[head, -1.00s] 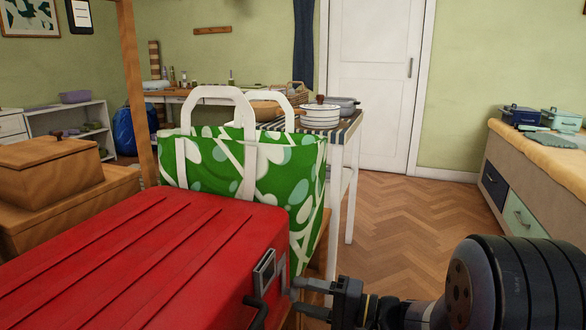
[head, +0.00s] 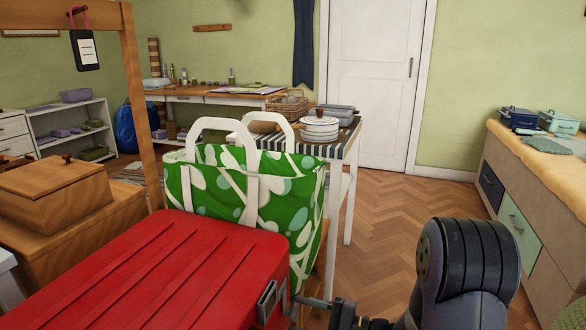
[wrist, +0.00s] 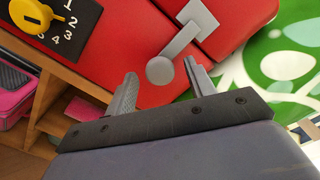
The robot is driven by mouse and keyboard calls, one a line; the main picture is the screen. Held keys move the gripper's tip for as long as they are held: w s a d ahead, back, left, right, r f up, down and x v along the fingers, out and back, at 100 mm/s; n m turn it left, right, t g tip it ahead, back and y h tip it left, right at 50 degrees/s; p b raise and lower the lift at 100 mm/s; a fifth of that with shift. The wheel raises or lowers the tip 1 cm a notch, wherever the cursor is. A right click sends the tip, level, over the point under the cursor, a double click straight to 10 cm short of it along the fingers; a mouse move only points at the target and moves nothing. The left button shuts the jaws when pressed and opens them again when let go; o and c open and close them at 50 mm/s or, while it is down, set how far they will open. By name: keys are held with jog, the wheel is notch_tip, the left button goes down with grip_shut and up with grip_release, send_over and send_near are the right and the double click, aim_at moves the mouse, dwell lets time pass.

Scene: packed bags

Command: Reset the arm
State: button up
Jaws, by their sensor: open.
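My gripper (wrist: 162,88) is open in the wrist view, with its two fingers apart. A grey latch with a round end (wrist: 160,70) on the red case shows between and beyond the fingertips; I cannot tell whether they touch it. In the head view my gripper (head: 312,302) is low, beside the front right corner of the red case (head: 150,275), partly cut off by the bottom edge. My arm's dark rounded link stands at the lower right. The case's lid looks shut.
A green patterned bag (head: 245,195) stands right behind the case. A wooden box (head: 50,180) is at the left. A striped table (head: 335,145) with pots is behind. A bench with drawers (head: 535,190) is at the right. The wood floor (head: 385,220) between is clear.

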jog(key=m+p, duration=0.4)
jog(key=p, duration=0.1)
jog(key=m+p, duration=0.2)
jog(key=shift+r+p, duration=0.25)
jog(key=shift+p, duration=0.15)
jog(key=m+p, duration=0.3)
jog(key=p, duration=0.1)
jog(key=shift+m, duration=0.4)
jog(key=shift+f+m+p, duration=0.2)
jog(key=shift+m+p, duration=0.55)
jog(key=shift+m, duration=0.05)
jog(key=shift+s, duration=0.1)
